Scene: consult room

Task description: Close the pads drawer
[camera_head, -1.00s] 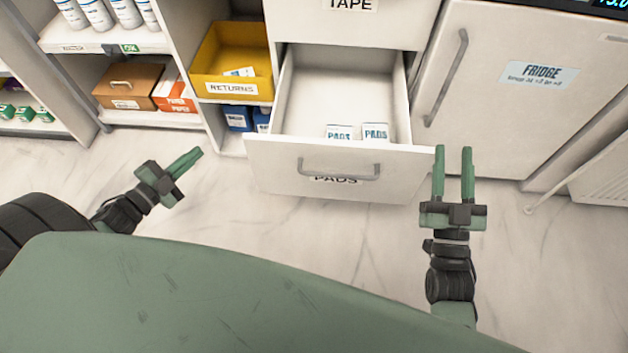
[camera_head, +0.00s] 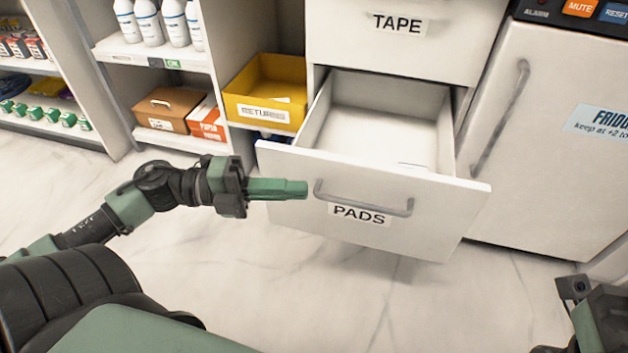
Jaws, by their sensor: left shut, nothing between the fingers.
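The pads drawer (camera_head: 285,180) stands pulled out from the white cabinet, with a grey bar handle (camera_head: 365,205) and a PADS label (camera_head: 359,215) on its front. The visible part of its inside is pale, with a bit of a white box (camera_head: 414,167) just showing above the front panel. My left gripper (camera_head: 306,189) is shut and empty, pointing right, in front of the drawer front, left of the handle. I cannot tell if its tips touch the panel. Only part of my right arm shows at the bottom right corner; its fingers are not in view.
The closed TAPE drawer (camera_head: 456,40) is above. The fridge (camera_head: 560,175) stands to the right. On the left, shelves hold a yellow returns bin (camera_head: 265,85), a brown box (camera_head: 162,108) and white bottles (camera_head: 148,20). The floor (camera_head: 330,290) in front is clear.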

